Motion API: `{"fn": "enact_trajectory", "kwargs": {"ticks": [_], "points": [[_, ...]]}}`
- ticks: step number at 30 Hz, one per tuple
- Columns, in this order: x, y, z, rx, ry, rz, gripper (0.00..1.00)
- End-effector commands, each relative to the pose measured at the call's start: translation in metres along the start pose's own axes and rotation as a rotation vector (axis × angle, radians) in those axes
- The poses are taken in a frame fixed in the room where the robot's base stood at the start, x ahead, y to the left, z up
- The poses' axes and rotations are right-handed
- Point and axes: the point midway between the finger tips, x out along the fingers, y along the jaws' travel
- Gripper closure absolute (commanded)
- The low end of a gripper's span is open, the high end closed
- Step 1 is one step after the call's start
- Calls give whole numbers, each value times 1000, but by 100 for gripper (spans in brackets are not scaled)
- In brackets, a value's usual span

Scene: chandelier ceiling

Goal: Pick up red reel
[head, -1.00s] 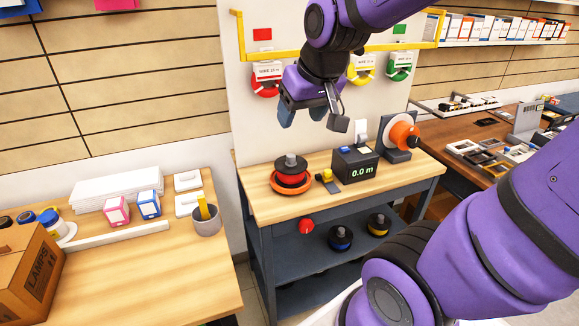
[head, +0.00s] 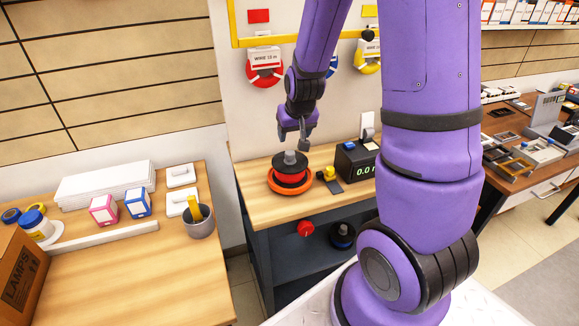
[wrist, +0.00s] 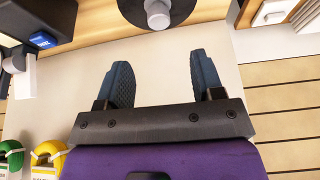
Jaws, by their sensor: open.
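A red reel (head: 290,176) with a dark top and a grey knob stands on an orange round base (head: 272,184) on the workbench. My gripper (head: 295,138) is open and empty, just above the reel in the head view. In the wrist view my gripper (wrist: 160,75) shows both fingers spread with nothing between them. The reel's grey knob (wrist: 157,14) and part of its dark top show at the top edge there, beyond the fingertips.
A dark meter box (head: 356,160) stands right of the reel, with a small yellow-topped item (head: 329,173) between. A yellow rail (head: 270,42) runs along the panel above. A red item (head: 305,228) and a blue reel (head: 342,235) sit on the lower shelf.

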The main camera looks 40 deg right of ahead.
Motion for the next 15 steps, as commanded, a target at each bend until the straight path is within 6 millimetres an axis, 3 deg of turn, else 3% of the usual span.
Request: {"fn": "enact_trajectory", "kwargs": {"ticks": [9,15], "points": [[39,0,1,0,-5,0,39],[51,0,1,0,-2,0,39]]}}
